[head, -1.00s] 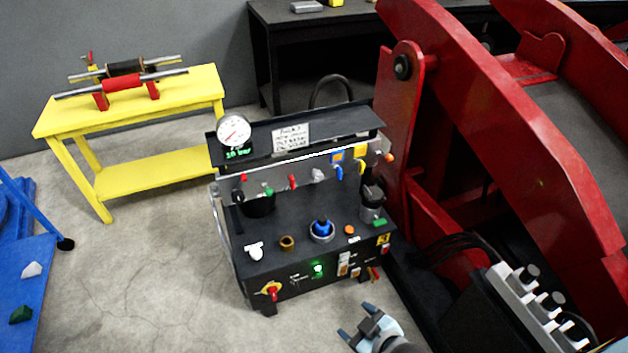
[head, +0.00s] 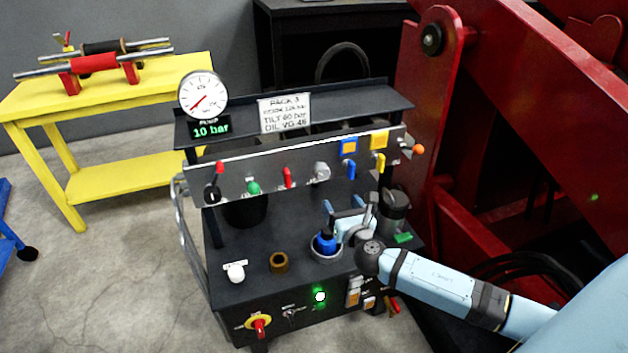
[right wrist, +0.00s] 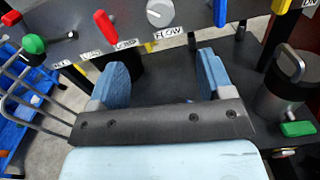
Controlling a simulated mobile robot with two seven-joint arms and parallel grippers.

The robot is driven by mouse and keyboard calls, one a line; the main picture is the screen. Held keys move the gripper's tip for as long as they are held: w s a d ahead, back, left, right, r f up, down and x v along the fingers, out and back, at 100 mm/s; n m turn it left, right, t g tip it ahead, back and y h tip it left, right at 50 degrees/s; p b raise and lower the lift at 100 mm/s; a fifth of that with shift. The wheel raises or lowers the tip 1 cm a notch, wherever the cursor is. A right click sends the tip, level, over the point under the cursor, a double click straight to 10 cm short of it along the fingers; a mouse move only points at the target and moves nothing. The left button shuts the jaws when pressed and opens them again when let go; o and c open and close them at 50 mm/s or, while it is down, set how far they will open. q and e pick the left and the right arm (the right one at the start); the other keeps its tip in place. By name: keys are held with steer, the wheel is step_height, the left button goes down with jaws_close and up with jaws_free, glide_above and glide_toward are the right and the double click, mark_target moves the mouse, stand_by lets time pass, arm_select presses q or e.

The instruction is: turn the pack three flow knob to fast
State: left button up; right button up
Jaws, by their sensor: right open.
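The pack three unit (head: 240,270) is a black console with a sign reading "PACK 3". In the right wrist view the flow knob (right wrist: 160,13) sits above a "FLOW" label, beyond my fingertips. My right gripper (head: 343,208) is in front of and below the knob, over the console deck, near the blue cap. In the right wrist view my right gripper (right wrist: 158,70) is open and empty, apart from the knob. My left gripper is out of view.
On the panel are a green knob (head: 253,187), a red lever (head: 287,177) and a yellow lever (head: 381,163). A blue cap (head: 325,243), brass fitting (head: 279,262) and grey canister (head: 394,213) stand on the deck. A red steel frame (head: 430,110) rises at right.

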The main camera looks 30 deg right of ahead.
glide_toward(323, 174)
steer(key=w, duration=0.2)
steer(key=x, duration=0.2)
steer(key=b+x, duration=0.1)
steer(key=x, duration=0.2)
steer(key=b+x, duration=0.1)
steer(key=x, duration=0.2)
steer(key=shift+d+f, duration=0.1)
steer(key=shift+d, duration=0.2)
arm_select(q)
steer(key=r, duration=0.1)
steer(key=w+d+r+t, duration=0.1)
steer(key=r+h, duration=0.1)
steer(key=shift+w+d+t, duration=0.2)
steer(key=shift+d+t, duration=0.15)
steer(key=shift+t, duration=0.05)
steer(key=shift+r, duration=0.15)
arm_select(e)
steer(key=c, duration=0.9)
